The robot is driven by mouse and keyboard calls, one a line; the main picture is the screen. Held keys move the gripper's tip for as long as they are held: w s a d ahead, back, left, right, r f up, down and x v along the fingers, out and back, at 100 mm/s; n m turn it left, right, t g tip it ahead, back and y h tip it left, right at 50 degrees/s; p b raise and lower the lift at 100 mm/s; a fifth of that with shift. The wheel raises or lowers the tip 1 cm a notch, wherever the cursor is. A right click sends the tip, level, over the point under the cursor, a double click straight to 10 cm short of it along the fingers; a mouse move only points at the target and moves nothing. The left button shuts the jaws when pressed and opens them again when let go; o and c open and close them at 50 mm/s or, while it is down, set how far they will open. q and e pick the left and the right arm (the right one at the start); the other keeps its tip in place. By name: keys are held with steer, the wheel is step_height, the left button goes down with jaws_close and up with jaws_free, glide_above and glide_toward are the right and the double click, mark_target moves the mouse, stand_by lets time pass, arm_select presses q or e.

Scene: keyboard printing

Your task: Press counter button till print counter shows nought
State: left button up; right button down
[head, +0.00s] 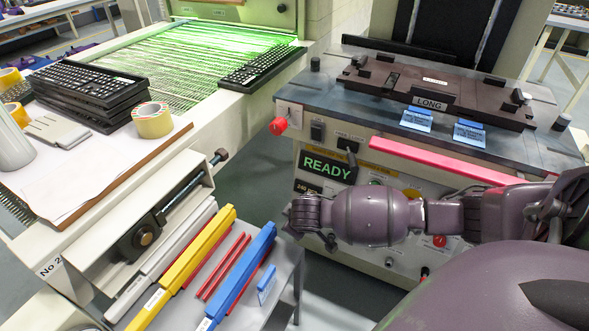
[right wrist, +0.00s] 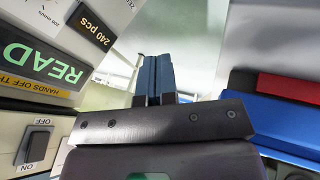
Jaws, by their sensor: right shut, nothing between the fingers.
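The printing machine (head: 330,215) stands at the right of the head view, with a green READY display (head: 327,167) on its front. A small dark counter display (head: 307,187) sits below READY, partly behind my arm. In the right wrist view the counter (right wrist: 90,24) appears upside down and reads 240 pcs. My right gripper (right wrist: 156,62) is shut and empty, its fingers together and pointing away from the camera. In the head view my right wrist reaches left across the front panel and hides part of it. I cannot make out the counter button. My left gripper is not in view.
A red knob (head: 279,126) sticks out at the machine's left corner. A pink bar (head: 438,161) runs along its front edge. A small grey table (head: 280,262) with yellow and blue bars (head: 240,270) stands close below my wrist. Keyboards (head: 85,85) are stacked at left.

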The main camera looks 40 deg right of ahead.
arm_select(q)
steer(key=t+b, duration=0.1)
steer(key=b, duration=0.2)
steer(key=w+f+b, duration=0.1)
steer(key=b, duration=0.3)
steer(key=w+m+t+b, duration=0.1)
steer(key=b, duration=0.3)
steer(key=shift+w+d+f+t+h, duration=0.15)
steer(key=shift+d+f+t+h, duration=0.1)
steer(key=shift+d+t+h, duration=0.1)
arm_select(e)
steer(key=d+x, duration=0.2)
steer(key=x, duration=2)
steer(key=shift+d+r, duration=0.2)
steer(key=shift+d, duration=0.25)
